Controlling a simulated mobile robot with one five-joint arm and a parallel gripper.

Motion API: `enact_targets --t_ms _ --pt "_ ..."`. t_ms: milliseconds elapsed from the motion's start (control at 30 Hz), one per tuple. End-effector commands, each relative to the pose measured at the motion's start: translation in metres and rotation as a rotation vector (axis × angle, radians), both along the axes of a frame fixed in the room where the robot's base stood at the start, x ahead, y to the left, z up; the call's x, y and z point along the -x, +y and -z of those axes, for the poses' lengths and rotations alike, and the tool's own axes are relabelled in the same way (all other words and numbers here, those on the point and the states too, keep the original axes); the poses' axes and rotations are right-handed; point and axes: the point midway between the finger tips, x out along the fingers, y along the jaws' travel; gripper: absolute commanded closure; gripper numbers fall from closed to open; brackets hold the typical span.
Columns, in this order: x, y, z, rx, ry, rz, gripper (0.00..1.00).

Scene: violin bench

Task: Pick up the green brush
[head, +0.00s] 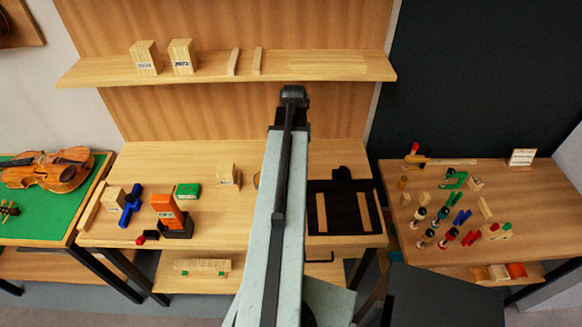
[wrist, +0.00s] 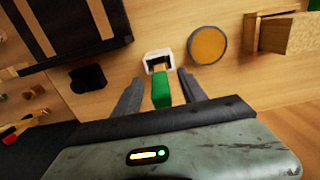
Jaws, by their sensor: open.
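The green brush (wrist: 161,92) lies between my gripper's fingers in the wrist view. Its green handle points toward my gripper, and its tan far end meets a small white holder (wrist: 158,59). My gripper (wrist: 159,80) is open, with one dark finger on each side of the handle and a visible gap on both sides. Whether the fingers are at the handle's height I cannot tell. In the head view my gripper (head: 293,98) shows at the end of my raised arm, and the arm hides the brush.
A round tin (wrist: 208,45) stands close right of the white holder, with a wooden block (wrist: 284,34) beyond. A black mat (wrist: 62,40) and a small black object (wrist: 88,79) lie left. In the head view a shelf (head: 330,66) spans the back; a tool-covered table (head: 440,258) stands right.

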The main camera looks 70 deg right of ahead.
Motion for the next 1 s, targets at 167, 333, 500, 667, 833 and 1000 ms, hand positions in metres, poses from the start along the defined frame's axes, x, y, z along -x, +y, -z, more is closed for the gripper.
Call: enact_targets --t_ms 167,333,500,667,833,1000 --pt "-0.002 0.000 0.007 0.000 0.000 -0.003 0.51" --pt "-0.003 -0.003 0.032 0.000 0.000 -0.004 0.51" --pt "-0.003 -0.005 0.058 0.000 0.000 -0.005 0.51" --pt "-0.003 -0.005 0.057 0.000 0.000 -0.005 0.51" --pt "-0.004 -0.005 0.056 0.000 0.000 -0.005 0.70" --pt "-0.004 -0.004 0.056 0.000 0.000 -0.006 1.00"
